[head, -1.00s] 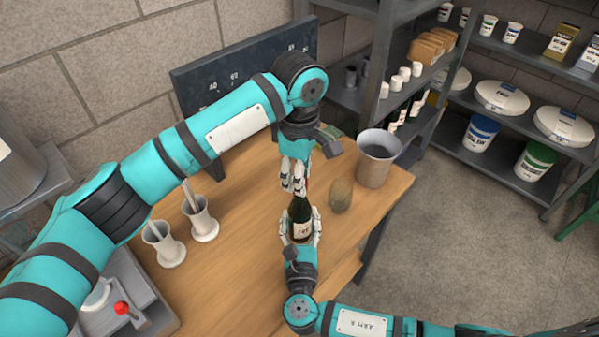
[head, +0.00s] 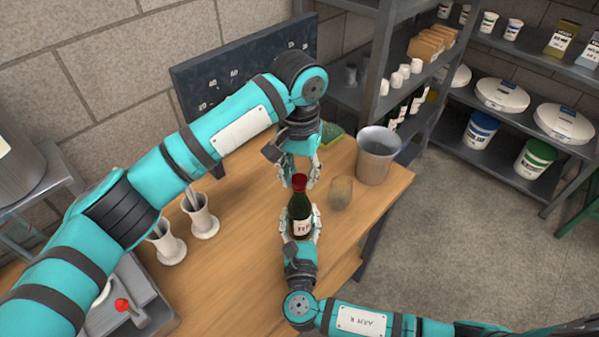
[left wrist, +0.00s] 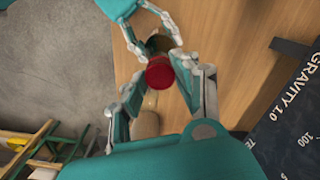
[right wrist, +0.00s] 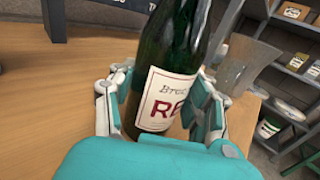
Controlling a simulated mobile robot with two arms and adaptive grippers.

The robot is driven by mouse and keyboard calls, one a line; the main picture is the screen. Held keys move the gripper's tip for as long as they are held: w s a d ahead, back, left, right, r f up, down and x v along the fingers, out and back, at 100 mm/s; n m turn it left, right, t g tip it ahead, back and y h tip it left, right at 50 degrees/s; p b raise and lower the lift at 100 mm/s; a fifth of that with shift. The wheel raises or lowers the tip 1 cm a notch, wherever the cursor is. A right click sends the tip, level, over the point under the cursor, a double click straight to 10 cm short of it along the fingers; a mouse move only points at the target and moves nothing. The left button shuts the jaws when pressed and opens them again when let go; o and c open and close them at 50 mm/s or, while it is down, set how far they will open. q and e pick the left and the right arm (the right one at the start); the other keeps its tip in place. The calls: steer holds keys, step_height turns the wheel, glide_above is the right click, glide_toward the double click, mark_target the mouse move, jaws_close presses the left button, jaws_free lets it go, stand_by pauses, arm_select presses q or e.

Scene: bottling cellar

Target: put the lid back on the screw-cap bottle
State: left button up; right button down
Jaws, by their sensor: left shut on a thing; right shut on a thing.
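The dark green bottle (head: 300,208) stands upright near the table's front edge. My right gripper (head: 300,226) is shut around its body, and its pale label (right wrist: 163,102) shows between the fingers in the right wrist view. The red lid (head: 299,182) is at the top of the bottle, in line with the neck. My left gripper (head: 301,176) comes from above and is shut on the lid, which shows between its fingertips in the left wrist view (left wrist: 160,73). Whether the lid's thread is seated cannot be seen.
A small glass (head: 341,192) stands just right of the bottle, with a metal bucket (head: 378,158) behind it. A green sponge (head: 332,133) lies at the back. Two white vessels (head: 202,218) stand left. The wooden table (head: 250,250) is clear left of the bottle.

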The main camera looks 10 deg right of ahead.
arm_select(q)
steer(key=m, duration=0.4)
steer(key=shift+m, duration=0.3)
steer(key=m, duration=1.7)
steer(key=shift+m, duration=0.3)
steer(key=m, duration=0.4)
steer(key=shift+m, duration=0.3)
steer(key=m, duration=0.9)
steer(key=shift+f+m, duration=0.1)
steer(key=shift+m, duration=0.2)
steer(key=o, duration=0.8)
steer(key=shift+c, duration=0.2)
